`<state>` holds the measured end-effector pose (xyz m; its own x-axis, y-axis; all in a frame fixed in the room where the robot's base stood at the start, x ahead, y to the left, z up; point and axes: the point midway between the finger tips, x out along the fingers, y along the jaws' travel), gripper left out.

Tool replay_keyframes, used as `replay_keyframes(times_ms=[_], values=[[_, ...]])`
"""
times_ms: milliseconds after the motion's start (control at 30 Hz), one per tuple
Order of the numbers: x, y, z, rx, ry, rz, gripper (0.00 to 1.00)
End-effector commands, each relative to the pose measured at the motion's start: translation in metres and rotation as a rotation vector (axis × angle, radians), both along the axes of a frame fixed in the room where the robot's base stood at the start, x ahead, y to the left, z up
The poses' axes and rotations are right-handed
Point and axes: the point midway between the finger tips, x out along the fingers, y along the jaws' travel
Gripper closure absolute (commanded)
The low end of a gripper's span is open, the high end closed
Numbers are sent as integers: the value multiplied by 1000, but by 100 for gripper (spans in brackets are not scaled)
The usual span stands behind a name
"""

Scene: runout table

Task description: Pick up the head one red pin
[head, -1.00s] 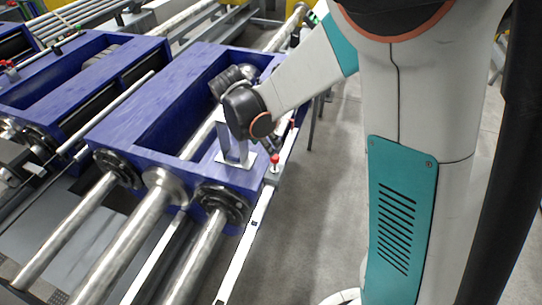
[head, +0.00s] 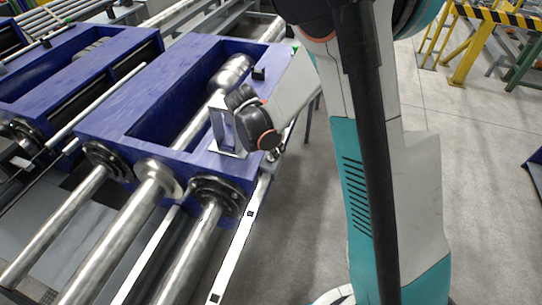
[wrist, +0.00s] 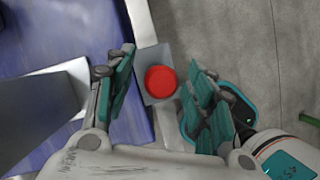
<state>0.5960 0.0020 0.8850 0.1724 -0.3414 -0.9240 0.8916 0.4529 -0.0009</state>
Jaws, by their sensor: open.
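The red pin (wrist: 160,81) shows in the wrist view as a round red head on a small grey plate (wrist: 146,59), beside the blue frame. My gripper (wrist: 158,72) is open, with one teal-padded finger to the left of the pin and one to the right. The pin lies between the fingers in the picture, and I see no contact. How high the fingers are above it I cannot tell. In the head view my wrist and arm hide the pin and most of the gripper.
The blue roller frame (head: 115,125) carries steel rollers and round black bearings. An upright grey metal bracket (head: 227,150) stands on it, close to my wrist. It also shows left of the gripper in the wrist view (wrist: 40,105).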

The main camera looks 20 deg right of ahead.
Motion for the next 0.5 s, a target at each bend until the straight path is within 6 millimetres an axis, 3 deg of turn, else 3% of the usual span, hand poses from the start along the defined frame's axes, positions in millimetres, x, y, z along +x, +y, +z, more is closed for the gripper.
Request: replay_keyframes(times_ms=[233, 433, 500], values=[[0, -1, -3, 0, 0, 0, 50], [0, -1, -3, 0, 0, 0, 96], [0, -1, -3, 0, 0, 0, 100]])
